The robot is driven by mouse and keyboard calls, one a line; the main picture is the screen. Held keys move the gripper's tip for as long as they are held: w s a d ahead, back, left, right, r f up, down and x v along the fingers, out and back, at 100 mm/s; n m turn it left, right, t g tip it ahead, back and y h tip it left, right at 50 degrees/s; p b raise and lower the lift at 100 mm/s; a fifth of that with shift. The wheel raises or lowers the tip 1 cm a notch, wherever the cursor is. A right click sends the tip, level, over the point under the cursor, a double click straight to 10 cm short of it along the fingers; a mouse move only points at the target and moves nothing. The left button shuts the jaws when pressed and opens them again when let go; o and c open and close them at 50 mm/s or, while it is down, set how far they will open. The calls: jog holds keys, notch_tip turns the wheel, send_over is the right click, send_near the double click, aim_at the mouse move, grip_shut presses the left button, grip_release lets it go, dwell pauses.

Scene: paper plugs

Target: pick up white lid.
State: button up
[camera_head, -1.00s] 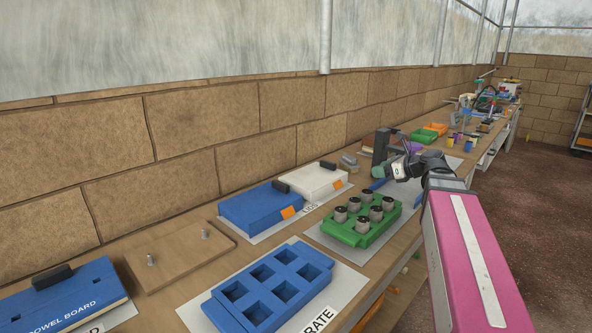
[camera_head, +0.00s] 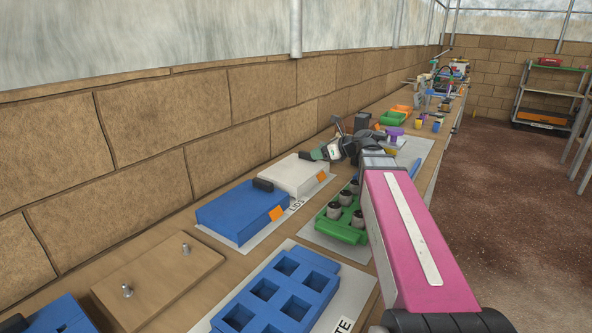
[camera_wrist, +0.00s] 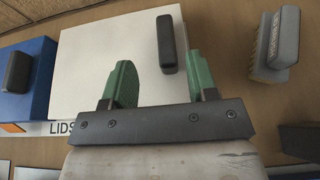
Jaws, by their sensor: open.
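The white lid (camera_head: 296,177) is a flat white block with a black handle and an orange tag on its front edge. It lies on a sheet marked LIDS, beside a blue lid (camera_head: 239,211). In the wrist view the white lid (camera_wrist: 92,62) lies beyond my gripper, with its black handle (camera_wrist: 166,46) upright in the picture. My gripper (camera_wrist: 163,82) has two green fingers, spread apart with nothing between them. The handle is ahead of the gap, towards the right finger. In the head view my gripper (camera_head: 318,154) is over the far right part of the white lid.
A green tray (camera_head: 336,229) with several capped cylinders stands in front, partly hidden by my arm. An empty blue crate (camera_head: 282,288) and a wooden board (camera_head: 150,280) with two pegs are nearer. A grey brush (camera_wrist: 275,45) lies right of the lid.

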jog(key=x, duration=0.5)
jog(key=shift+w+a+f, duration=0.1)
jog(key=shift+w+f, duration=0.1)
jog(key=shift+w, duration=0.25)
grip_shut()
